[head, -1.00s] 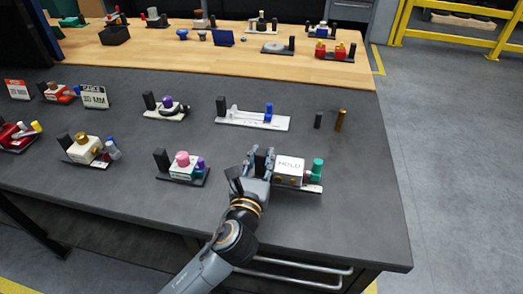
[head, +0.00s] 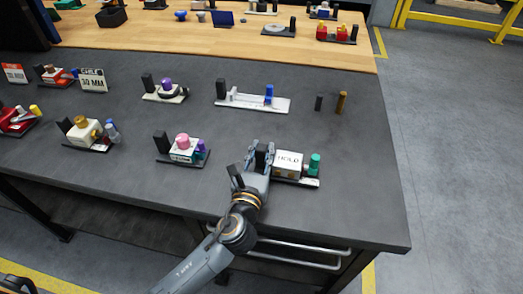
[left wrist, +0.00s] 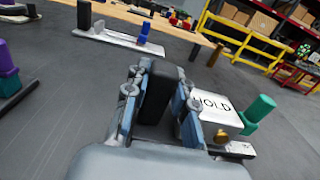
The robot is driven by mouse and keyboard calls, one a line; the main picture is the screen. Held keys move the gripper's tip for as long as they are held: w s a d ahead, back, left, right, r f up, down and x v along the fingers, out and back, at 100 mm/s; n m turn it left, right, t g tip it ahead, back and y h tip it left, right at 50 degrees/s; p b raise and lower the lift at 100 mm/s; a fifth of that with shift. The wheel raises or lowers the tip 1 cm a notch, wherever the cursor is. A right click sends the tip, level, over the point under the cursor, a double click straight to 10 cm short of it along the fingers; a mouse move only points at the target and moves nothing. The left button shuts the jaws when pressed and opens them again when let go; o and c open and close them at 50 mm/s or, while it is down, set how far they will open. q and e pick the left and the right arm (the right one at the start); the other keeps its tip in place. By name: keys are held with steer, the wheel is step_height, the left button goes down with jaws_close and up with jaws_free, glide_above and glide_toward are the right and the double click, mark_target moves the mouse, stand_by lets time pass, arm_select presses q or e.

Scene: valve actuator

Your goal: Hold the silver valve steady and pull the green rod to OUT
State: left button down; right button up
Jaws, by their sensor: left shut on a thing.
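The valve is a silver-white block marked HOLD (head: 288,162) on a dark base near the table's front edge; it also shows in the left wrist view (left wrist: 212,106). The green rod (head: 314,164) stands at the block's right side, and the left wrist view shows it too (left wrist: 259,108). A black post (left wrist: 157,92) rises at the left end of the same base. My left gripper (head: 260,158) is shut around this post, with one finger on each side and the right finger close beside the block. My right gripper is not in view.
A unit with a pink knob (head: 182,140) stands to the left. A white plate with a blue post (head: 269,94) lies behind, and a loose black peg (head: 318,103) and a brass peg (head: 341,102) stand behind right. The dark table (head: 365,180) is clear to the right.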

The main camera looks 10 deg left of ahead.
arm_select(q)
steer(key=shift+f, duration=0.5)
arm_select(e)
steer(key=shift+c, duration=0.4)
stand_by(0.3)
